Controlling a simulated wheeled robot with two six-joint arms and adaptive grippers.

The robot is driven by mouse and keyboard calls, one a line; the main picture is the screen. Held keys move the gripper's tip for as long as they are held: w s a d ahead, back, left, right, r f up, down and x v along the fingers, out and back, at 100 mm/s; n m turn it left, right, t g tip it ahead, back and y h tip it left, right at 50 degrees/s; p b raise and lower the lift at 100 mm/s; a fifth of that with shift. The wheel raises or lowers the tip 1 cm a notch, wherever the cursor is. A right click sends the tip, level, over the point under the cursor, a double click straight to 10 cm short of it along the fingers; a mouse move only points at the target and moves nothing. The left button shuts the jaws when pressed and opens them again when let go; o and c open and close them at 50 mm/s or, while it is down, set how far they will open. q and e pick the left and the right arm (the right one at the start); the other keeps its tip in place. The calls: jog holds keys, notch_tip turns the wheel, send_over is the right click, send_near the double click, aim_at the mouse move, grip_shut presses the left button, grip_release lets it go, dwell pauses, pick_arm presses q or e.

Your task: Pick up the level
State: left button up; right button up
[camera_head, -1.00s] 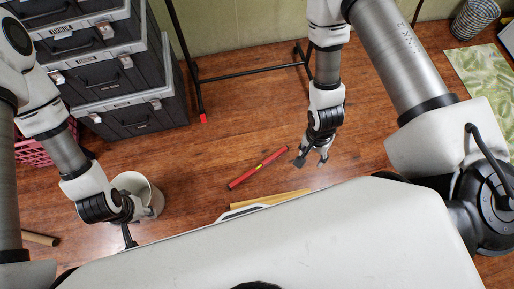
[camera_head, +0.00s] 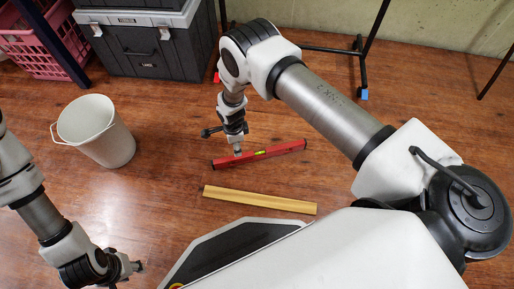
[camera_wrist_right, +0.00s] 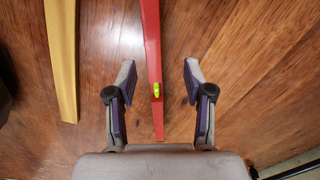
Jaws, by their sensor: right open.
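The level is a red bar with a yellow-green vial (camera_head: 280,149), lying on the wooden floor in the head view. In the right wrist view the level (camera_wrist_right: 151,40) runs lengthwise between the two fingers, its near end close to the palm's edge. My right gripper (camera_head: 238,150) is over the level's left part. It is open (camera_wrist_right: 158,75), with a finger on each side of the level and a gap on both sides; I cannot tell its exact height. My left gripper (camera_head: 135,268) is at the lower left, away from the level; its fingers are not clear.
A yellow wooden strip (camera_head: 260,200) lies on the floor beside the level, nearer my base. A white bucket (camera_head: 105,140) stands at the left. Dark stacked toolboxes (camera_head: 140,50), a pink crate (camera_head: 40,45) and a black stand (camera_head: 362,70) are behind. Floor right of the level is clear.

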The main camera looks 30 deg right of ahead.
aim_at(237, 158)
notch_tip(237, 158, down, 2)
jog(key=shift+s+f+b, duration=0.1)
jog(key=shift+b, duration=0.25)
jog(key=f+b, duration=0.1)
jog(key=f, duration=0.1)
jog(key=f+b, duration=0.1)
jog(key=f, duration=0.1)
jog(key=f+b, duration=0.1)
jog(key=f, duration=0.1)
jog(key=shift+s+a+b, duration=0.2)
jog(key=shift+s+b, duration=0.15)
jog(key=shift+s, duration=0.05)
jog(key=shift+r, duration=0.1)
grip_shut()
